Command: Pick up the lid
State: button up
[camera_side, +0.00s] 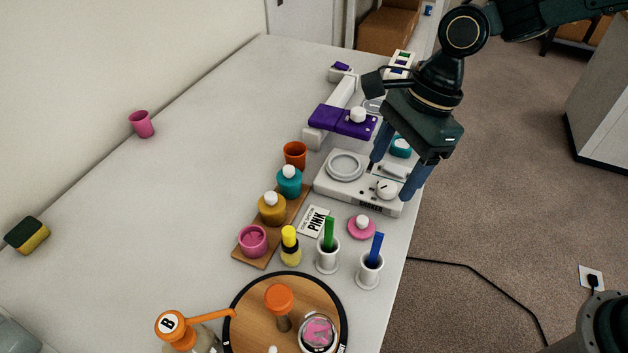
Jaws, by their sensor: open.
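A round pink lid (361,229) with a white knob lies flat on the table, right of the "PINK" card. An uncovered pink cup (252,241) sits on the wooden strip. A teal lid (289,182) and a mustard lid (272,209) with white knobs sit on cups there. Another teal piece with a white knob (401,147) shows behind my gripper, partly hidden. My gripper (395,176) is open and empty, pointing down over the white shaker device, above and beyond the pink lid and apart from it.
The white shaker (335,187) with its dial stands under my gripper. White holders with a green stick (328,235) and a blue stick (376,248) stand close in front of the pink lid. A yellow bottle (290,247) stands left. The table's left half is mostly clear.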

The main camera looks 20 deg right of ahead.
send_over(365, 218)
jog(key=d, duration=0.2)
jog(key=x, duration=0.3)
jog(key=d+x, duration=0.1)
jog(key=x, duration=0.2)
jog(key=shift+s+d+f, duration=0.15)
jog(key=shift+d+f, duration=0.05)
jog(key=shift+f, duration=0.15)
jog(key=shift+f, duration=0.1)
jog(key=shift+x, duration=2.5)
jog(key=shift+a, duration=0.15)
jog(key=c, duration=1.1)
